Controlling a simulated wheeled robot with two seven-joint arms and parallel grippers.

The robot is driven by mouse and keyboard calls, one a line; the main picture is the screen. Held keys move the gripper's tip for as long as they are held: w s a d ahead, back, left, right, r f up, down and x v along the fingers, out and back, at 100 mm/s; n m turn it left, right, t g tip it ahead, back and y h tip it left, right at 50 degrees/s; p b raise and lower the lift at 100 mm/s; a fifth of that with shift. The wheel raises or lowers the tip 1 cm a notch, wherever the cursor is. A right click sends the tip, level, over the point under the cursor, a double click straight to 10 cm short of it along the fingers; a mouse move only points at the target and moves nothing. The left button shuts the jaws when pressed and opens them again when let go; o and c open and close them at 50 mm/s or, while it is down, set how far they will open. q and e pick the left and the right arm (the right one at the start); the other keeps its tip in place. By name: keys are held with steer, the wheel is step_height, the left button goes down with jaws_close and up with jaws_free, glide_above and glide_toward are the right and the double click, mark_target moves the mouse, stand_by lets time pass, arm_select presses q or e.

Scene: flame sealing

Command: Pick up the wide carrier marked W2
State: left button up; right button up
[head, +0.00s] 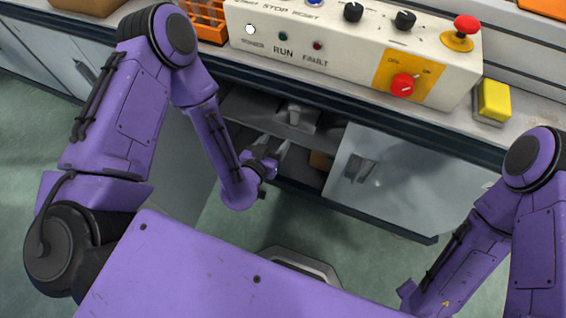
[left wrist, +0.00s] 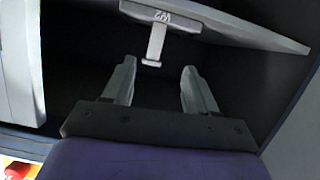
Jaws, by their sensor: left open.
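The carrier marked W2 (left wrist: 155,45) shows in the left wrist view at the top centre, inside a dark cabinet space. It has a pale grey front with the W2 label and a narrow tab hanging down. My left gripper (left wrist: 158,67) is open, with the tab ahead of and between its two fingers, apart from them. In the head view my left gripper (head: 272,160) is at the open front of the under-bench cabinet. My right gripper is not in view.
A pale grey object (head: 298,117) sits on the cabinet shelf; its marking is unreadable. A grey cabinet door (head: 395,180) lies right of the opening. Above are the bench edge and a control panel (head: 340,50) with knobs, a red button and a yellow block (head: 494,100).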

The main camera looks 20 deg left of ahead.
mark_target(294, 119)
arm_select(q)
steer(key=w+f+t+b, duration=0.1)
steer(key=w+b, duration=0.2)
steer(key=w, duration=0.2)
steer(key=w+d+f+t+b, duration=0.1)
steer(key=w+b, duration=0.2)
steer(key=w, duration=0.2)
steer(key=w+f+t+b, duration=0.1)
steer(key=w+f+b, duration=0.1)
steer(key=w, duration=0.3)
steer(key=shift+w+d+m+t+b, duration=0.15)
steer(key=shift+m+t+b, duration=0.15)
steer(key=shift+b, duration=0.25)
steer(key=shift+r, duration=0.1)
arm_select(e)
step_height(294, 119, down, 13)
arm_select(q)
steer(key=shift+c, duration=0.3)
jaws_close()
